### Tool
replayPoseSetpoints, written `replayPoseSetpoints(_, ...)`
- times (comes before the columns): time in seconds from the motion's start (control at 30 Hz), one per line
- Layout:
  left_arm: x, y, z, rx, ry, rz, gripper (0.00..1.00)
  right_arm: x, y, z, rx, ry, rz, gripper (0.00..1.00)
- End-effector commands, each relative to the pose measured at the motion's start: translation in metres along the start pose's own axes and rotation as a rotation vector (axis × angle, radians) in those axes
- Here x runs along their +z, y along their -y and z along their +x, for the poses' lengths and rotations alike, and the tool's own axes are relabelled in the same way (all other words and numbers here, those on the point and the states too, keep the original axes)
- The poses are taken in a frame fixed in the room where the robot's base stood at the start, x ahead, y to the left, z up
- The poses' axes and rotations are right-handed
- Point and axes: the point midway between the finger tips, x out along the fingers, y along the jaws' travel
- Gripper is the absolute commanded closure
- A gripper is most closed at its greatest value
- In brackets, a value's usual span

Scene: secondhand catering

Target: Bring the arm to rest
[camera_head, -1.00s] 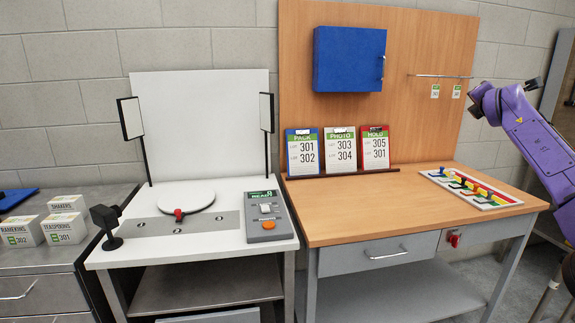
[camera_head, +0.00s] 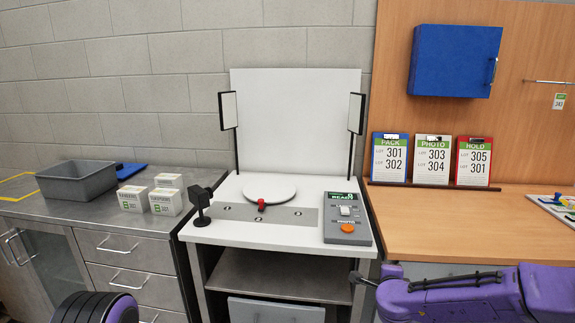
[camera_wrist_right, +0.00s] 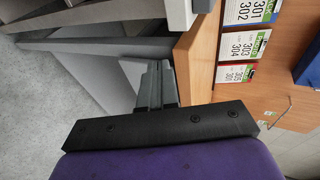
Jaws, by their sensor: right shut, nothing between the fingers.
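My right arm (camera_head: 450,293) is purple and reaches in from the lower right of the head view, low in front of the wooden bench. My right gripper (camera_wrist_right: 157,88) shows in the wrist view with its grey fingers together and nothing between them. The fingers are apart from the furniture around them. Part of my left arm (camera_head: 95,308), dark and ribbed with purple, shows at the bottom left of the head view. My left gripper is outside both views.
The wooden bench (camera_head: 420,228) carries the PACK, PHOTO and HOLD boards (camera_head: 432,160). The white photo table (camera_head: 225,232) holds a turntable (camera_head: 269,190), a small camera (camera_head: 201,204) and a control box (camera_head: 347,220). A grey bin (camera_head: 78,180) and labelled boxes (camera_head: 165,201) stand on the left counter.

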Motion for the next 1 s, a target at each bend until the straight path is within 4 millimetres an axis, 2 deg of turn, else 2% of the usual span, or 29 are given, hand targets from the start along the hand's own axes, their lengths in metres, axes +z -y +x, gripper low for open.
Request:
replayPoseSetpoints(0.03,0.0,0.0,0.0,0.0,0.0,0.0,0.23,0.007,-0.04,-0.008,0.045,0.019,-0.11,1.0)
replayPoseSetpoints(0.1,0.0,0.0,0.0,0.0,0.0,0.0,0.23,0.01,-0.091,-0.022,0.106,0.047,-0.262,1.0)
replayPoseSetpoints(0.17,0.0,0.0,0.0,0.0,0.0,0.0,0.23,0.009,-0.135,-0.038,0.16,0.074,-0.387,1.0)
replayPoseSetpoints(0.2,0.0,0.0,0.0,0.0,0.0,0.0,0.23,0.006,-0.164,-0.05,0.197,0.094,-0.468,1.0)
replayPoseSetpoints(0.27,0.0,0.0,0.0,0.0,0.0,0.0,0.23,-0.002,-0.205,-0.069,0.254,0.127,-0.587,1.0)
replayPoseSetpoints(0.3,0.0,0.0,0.0,0.0,0.0,0.0,0.23,-0.009,-0.232,-0.084,0.293,0.149,-0.664,1.0)
replayPoseSetpoints(0.4,0.0,0.0,0.0,0.0,0.0,0.0,0.23,-0.033,-0.291,-0.126,0.397,0.21,-0.842,1.0)
replayPoseSetpoints(0.5,0.0,0.0,0.0,0.0,0.0,0.0,0.23,-0.065,-0.342,-0.172,0.511,0.269,-0.996,1.0)
replayPoseSetpoints(0.6,0.0,0.0,0.0,0.0,0.0,0.0,0.23,-0.099,-0.377,-0.215,0.621,0.317,-1.12,1.0)
replayPoseSetpoints(0.7,0.0,0.0,0.0,0.0,0.0,0.0,0.23,-0.128,-0.397,-0.244,0.705,0.341,-1.214,1.0)
replayPoseSetpoints(0.8,0.0,0.0,0.0,0.0,0.0,0.0,0.23,-0.142,-0.411,-0.257,0.744,0.362,-1.282,1.0)
replayPoseSetpoints(1.0,0.0,0.0,0.0,0.0,0.0,0.0,0.23,-0.142,-0.416,-0.261,0.756,0.37,-1.283,1.0)
